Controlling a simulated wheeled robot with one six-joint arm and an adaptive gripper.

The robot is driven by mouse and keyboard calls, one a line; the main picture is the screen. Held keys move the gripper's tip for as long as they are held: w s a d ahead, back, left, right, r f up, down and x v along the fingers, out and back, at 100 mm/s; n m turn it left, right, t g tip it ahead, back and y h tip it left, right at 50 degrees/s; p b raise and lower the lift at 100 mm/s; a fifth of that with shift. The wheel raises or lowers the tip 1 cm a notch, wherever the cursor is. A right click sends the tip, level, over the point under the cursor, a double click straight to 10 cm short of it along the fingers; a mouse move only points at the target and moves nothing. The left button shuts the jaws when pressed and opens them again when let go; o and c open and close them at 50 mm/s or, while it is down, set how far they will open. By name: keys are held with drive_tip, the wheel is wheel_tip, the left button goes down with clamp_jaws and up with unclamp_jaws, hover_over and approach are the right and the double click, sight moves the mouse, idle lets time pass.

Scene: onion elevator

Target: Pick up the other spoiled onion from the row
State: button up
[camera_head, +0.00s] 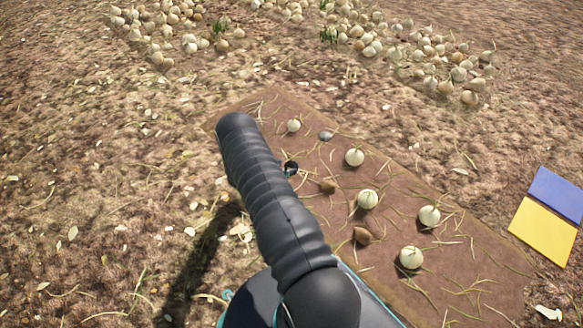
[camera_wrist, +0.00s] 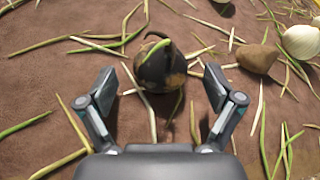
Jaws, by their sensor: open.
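A dark, blackened onion (camera_wrist: 160,66) with brown patches and a curled green sprout lies on the brown strip of soil. In the wrist view it sits between and just beyond the fingertips of my gripper (camera_wrist: 160,92). My gripper is open, with a finger on each side of the onion and nothing held. In the head view the dark onion (camera_head: 291,168) shows partly beside my arm, and my arm hides most of the gripper. Several pale onions, such as one at the middle of the strip (camera_head: 367,199), lie on the soil strip.
Brown clods (camera_head: 362,236) and a grey stone (camera_head: 326,136) lie among straw and stalks on the strip (camera_head: 480,245). A brown clod (camera_wrist: 257,58) is right of the gripper. A blue and yellow panel (camera_head: 545,232) lies at the right. Onion heaps (camera_head: 440,65) are at the back.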

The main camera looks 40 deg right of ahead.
drive_tip(key=x, duration=0.2)
drive_tip(key=shift+d+f, duration=0.2)
drive_tip(key=shift+d, duration=0.15)
drive_tip(key=c, duration=1.3)
drive_tip(key=shift+r, duration=0.1)
